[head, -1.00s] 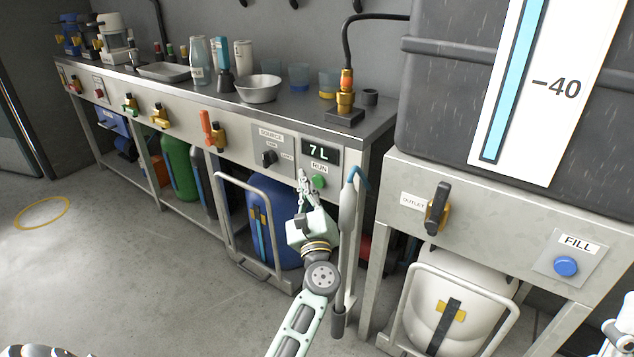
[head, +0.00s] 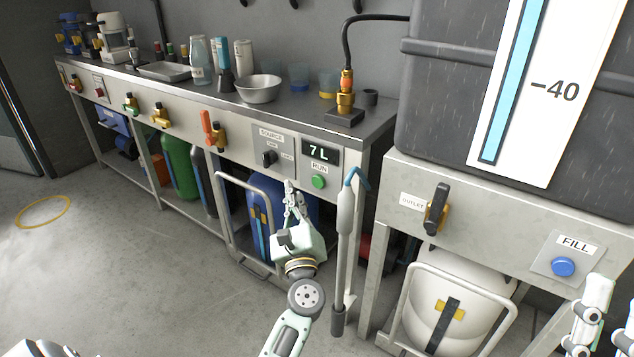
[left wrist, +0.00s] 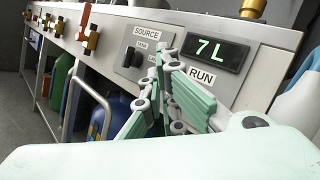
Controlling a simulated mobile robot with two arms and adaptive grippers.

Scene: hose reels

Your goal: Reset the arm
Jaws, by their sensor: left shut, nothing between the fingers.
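My left gripper (head: 291,195) is shut and empty, a little in front of the bench's control panel, below and left of the green RUN button (head: 318,181). In the left wrist view its fingers (left wrist: 160,85) overlap the panel and hide the button. The display (left wrist: 217,54) reads 7 L; it also shows in the head view (head: 321,150). The black SOURCE knob (head: 268,157) sits left of the display. Parts of my right arm (head: 590,310) show at the lower right edge; its fingertips cannot be made out.
A grey wand with a blue hook (head: 345,215) hangs at the bench's right end, close to my left arm. The tank stand has a black OUTLET lever (head: 437,208) and a blue FILL button (head: 563,267). A white canister (head: 450,297) stands below. Open floor (head: 130,270) lies left.

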